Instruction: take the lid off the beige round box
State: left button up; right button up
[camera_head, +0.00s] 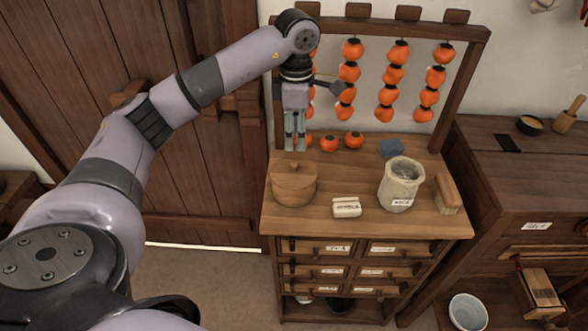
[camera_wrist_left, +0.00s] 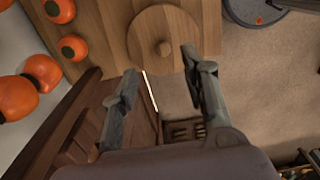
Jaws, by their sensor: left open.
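The beige round box (camera_head: 294,190) stands at the left front of the wooden cabinet top. My left gripper (camera_head: 295,146) hangs above and behind the box, fingers pointing down. My right gripper is in neither view.
Strings of orange persimmons (camera_head: 390,80) hang from a wooden frame behind the box, with loose ones (camera_head: 329,143) on the cabinet top. A white labelled block (camera_head: 346,207), a stone-coloured jar (camera_head: 400,182), a brush (camera_head: 447,194) and a blue-grey piece (camera_head: 391,148) stand to the right.

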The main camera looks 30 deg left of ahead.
aim_at(294, 163)
pick_arm(q)
notch_tip(294, 163, down, 3)
jog(key=shift+f+p, duration=0.1)
jog(key=shift+p, duration=0.2)
jog(key=shift+s+f+p, duration=0.2)
jog(key=shift+f+p, duration=0.3)
jog(key=shift+f, duration=0.05)
notch_tip(294, 163, down, 4)
jog(key=shift+s+a+r+p, duration=0.15)
jog(key=shift+r+p, duration=0.1)
jog(key=shift+p, duration=0.6)
jog(key=shift+f, duration=0.35)
jog(key=shift+c, duration=0.3)
grip_shut()
